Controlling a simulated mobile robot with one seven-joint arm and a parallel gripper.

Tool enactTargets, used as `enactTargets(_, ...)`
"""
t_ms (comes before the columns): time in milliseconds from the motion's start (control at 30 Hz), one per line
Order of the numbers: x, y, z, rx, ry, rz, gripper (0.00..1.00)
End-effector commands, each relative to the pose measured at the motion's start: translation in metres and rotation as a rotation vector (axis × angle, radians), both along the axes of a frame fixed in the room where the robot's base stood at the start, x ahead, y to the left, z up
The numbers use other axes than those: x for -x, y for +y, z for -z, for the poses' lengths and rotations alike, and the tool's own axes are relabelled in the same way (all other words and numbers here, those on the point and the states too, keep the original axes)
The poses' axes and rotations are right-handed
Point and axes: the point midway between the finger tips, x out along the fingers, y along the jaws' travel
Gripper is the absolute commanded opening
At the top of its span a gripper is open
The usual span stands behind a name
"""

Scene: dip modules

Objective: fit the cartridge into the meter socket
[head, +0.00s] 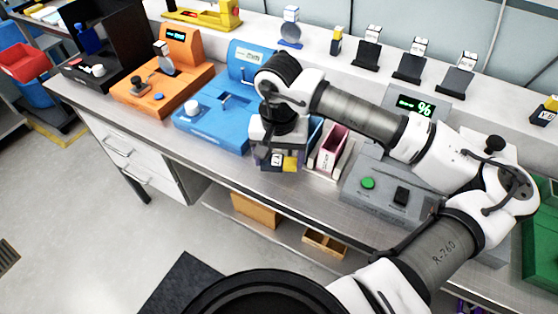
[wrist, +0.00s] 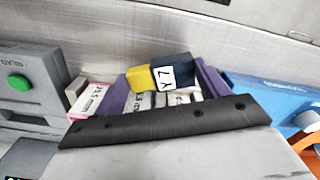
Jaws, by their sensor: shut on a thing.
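A cartridge, dark blue and yellow with a white label (head: 277,160), sits at the tip of my gripper (head: 279,148), which is shut on it. In the wrist view the cartridge (wrist: 173,77) shows its yellow end, dark body and marked label past a black bar; its lower part and my fingertips are mostly hidden. Purple walls (wrist: 212,80) flank it; I cannot tell whether it is inside them or above. The blue meter (head: 212,115), the orange meter (head: 165,90) and the grey meter with a green "%" display (head: 416,106) stand on the bench. I cannot make out their sockets clearly.
A pink bin (head: 331,147) stands just right of my gripper. A grey unit with a green button (head: 367,183) lies beyond it. Several black stands with modules (head: 367,50) line the rear shelf. My arm crosses the bench's right side. The front edge is narrow.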

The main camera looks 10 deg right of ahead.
Motion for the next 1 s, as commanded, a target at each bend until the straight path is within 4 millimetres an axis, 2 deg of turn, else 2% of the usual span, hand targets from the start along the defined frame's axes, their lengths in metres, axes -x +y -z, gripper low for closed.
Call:
enactTargets(200,0.0,0.0,0.025,-0.001,0.002,0.0,0.47)
enactTargets(633,0.0,0.0,0.031,0.0,0.001,0.0,0.47)
enactTargets(667,0.0,0.0,0.03,0.0,0.001,0.0,0.76)
enactTargets(700,0.0,0.0,0.029,-0.001,0.001,0.0,0.82)
enactTargets(800,0.0,0.0,0.029,-0.001,0.001,0.0,0.95)
enactTargets(1000,0.0,0.0,0.029,-0.001,0.001,0.0,0.96)
